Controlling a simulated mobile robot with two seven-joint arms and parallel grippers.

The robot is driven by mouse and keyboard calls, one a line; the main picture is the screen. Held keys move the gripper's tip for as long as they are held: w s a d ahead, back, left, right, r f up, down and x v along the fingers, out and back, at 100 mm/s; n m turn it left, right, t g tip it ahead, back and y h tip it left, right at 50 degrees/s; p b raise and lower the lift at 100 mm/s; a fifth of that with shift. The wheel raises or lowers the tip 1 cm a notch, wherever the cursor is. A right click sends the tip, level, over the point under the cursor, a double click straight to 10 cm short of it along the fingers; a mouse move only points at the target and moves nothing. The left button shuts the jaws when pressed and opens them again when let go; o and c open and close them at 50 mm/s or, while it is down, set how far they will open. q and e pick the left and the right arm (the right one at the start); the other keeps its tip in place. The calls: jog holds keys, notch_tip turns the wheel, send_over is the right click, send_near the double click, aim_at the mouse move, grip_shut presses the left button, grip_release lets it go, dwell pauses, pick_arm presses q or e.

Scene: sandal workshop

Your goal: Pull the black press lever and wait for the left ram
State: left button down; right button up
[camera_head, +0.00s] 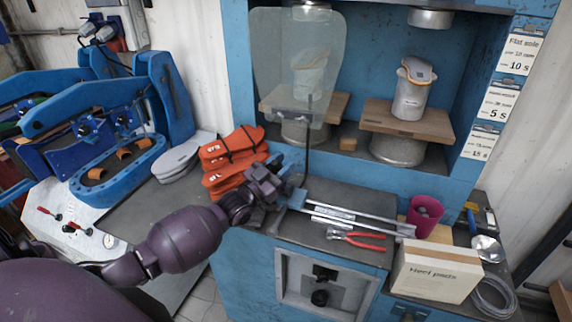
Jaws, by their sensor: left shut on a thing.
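The blue press (240,60) has two bays. Its left ram (311,12) is up, above and apart from a shoe form (309,80) on a wooden board, seen through a clear guard panel (275,50). The right ram (430,17) is also up, above another shoe form (411,95). A thin black lever (309,125) rises in front of the left bay. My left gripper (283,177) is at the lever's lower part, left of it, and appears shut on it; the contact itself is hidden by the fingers. My right gripper is out of view.
Orange sandal parts (232,148) and grey soles (180,158) lie left of my gripper. Right of it are metal rods (345,220), red pliers (357,240), a magenta cup (424,215) and a heel-pads box (437,270). Blue clamping machines (120,170) stand at left.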

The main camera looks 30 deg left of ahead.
pick_arm(q)
jog(key=shift+s+d+f+t+b, duration=0.1)
jog(key=shift+s+f+t+b, duration=0.1)
jog(key=shift+s+t+b, duration=0.15)
jog(key=shift+m+h, duration=0.3)
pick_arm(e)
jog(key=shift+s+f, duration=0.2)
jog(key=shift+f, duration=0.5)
pick_arm(q)
jog(key=shift+s, duration=0.1)
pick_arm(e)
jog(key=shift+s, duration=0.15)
pick_arm(q)
jog(key=c, duration=0.8)
grip_release()
jog(key=shift+o, duration=0.2)
jog(key=shift+s, duration=0.1)
jog(key=shift+s+f, duration=0.2)
jog(key=shift+s, duration=0.1)
jog(key=s+a, duration=0.3)
jog(key=s, duration=0.8)
jog(key=shift+s+a, duration=0.35)
jog(key=shift+s, duration=0.05)
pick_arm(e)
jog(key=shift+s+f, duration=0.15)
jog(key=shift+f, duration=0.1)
